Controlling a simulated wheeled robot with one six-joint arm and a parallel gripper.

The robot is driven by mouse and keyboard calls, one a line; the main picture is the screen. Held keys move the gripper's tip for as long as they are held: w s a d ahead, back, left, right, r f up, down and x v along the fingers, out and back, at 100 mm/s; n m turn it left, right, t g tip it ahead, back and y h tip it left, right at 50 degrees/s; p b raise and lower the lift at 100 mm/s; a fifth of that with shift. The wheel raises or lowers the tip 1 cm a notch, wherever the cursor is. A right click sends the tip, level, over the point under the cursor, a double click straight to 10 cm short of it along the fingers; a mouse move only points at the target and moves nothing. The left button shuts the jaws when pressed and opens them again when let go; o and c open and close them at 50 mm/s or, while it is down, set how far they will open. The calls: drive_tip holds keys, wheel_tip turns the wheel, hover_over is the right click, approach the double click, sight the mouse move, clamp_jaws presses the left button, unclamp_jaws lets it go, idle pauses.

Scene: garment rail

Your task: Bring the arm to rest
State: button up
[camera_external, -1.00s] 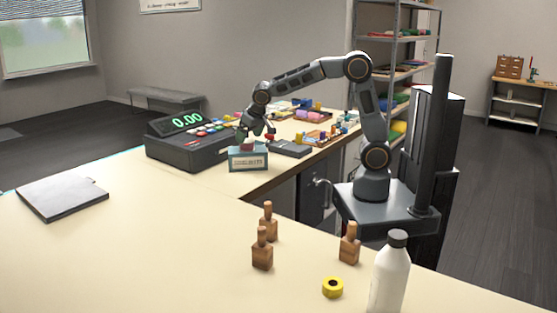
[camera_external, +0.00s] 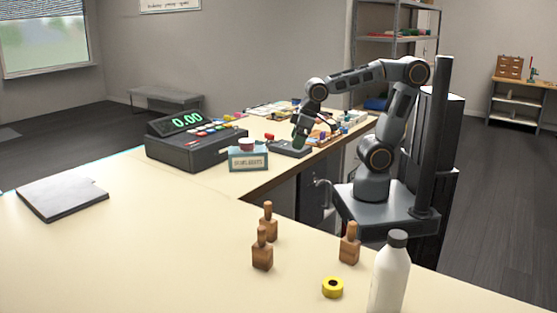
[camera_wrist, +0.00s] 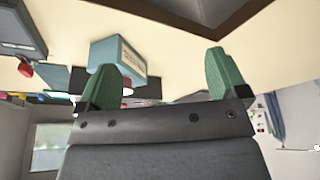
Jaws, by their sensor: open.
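My gripper (camera_external: 299,141) is over the counter, just above a flat dark pad (camera_external: 289,148). In the wrist view its two green fingers (camera_wrist: 160,80) stand wide apart with nothing held between them. A small teal box with a white label (camera_external: 248,159) stands on the counter to the left of the gripper. It also shows in the wrist view (camera_wrist: 115,58), beyond the left finger. Whether the fingertips touch the pad cannot be told.
A dark cash register (camera_external: 197,147) stands left of the box. Small colourful items lie along the counter behind. Wooden stamps (camera_external: 262,250), a yellow tape roll (camera_external: 333,288) and a white bottle (camera_external: 390,275) stand in front. The counter's left front (camera_external: 130,245) is mostly clear.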

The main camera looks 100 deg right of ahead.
drive_tip(key=s+f, duration=0.1)
drive_tip(key=s+a+f+n, duration=0.1)
drive_tip(key=s+a+n, duration=0.1)
drive_tip(key=s, duration=0.1)
drive_tip(key=shift+a+f+y, duration=0.2)
drive_tip(key=shift+f+y, duration=0.1)
drive_tip(key=shift+f, duration=0.1)
